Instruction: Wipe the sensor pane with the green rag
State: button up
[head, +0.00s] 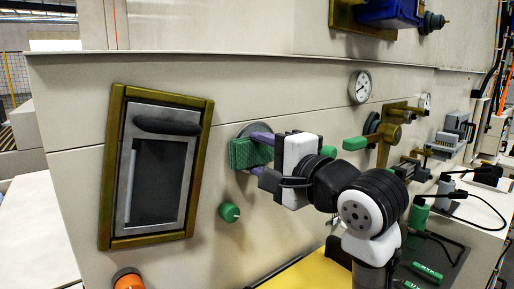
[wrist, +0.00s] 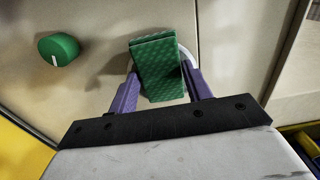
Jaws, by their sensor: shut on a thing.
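The green rag (head: 247,153) is a folded, textured pad between the purple fingers of my gripper (head: 262,150). In the wrist view the rag (wrist: 160,60) sits between both fingertips (wrist: 160,80), and my gripper is shut on it. A round, pale-rimmed pane (head: 258,128), probably the sensor pane, is on the wall directly behind the rag. Its rim (wrist: 189,58) shows at the rag's sides in the wrist view. The rag hides most of its face. The rag is at or very near the pane; I cannot tell whether they touch.
A green knob (head: 229,212) is on the wall below the rag, also in the wrist view (wrist: 58,49). A framed dark window (head: 157,182) is to the left. A gauge (head: 360,87) and a green-handled valve (head: 356,143) are to the right. An orange button (head: 128,280) is low left.

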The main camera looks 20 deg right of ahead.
aim_at(272, 150)
jog(key=shift+d, duration=0.1)
jog(key=shift+w+d, duration=0.35)
jog(key=shift+d, duration=0.45)
jog(key=shift+w+d, duration=0.3)
jog(key=shift+d, duration=0.5)
jog(key=shift+v, duration=0.75)
jog(key=shift+f, duration=0.1)
jog(key=b, duration=0.3)
jog(key=shift+w, duration=0.1)
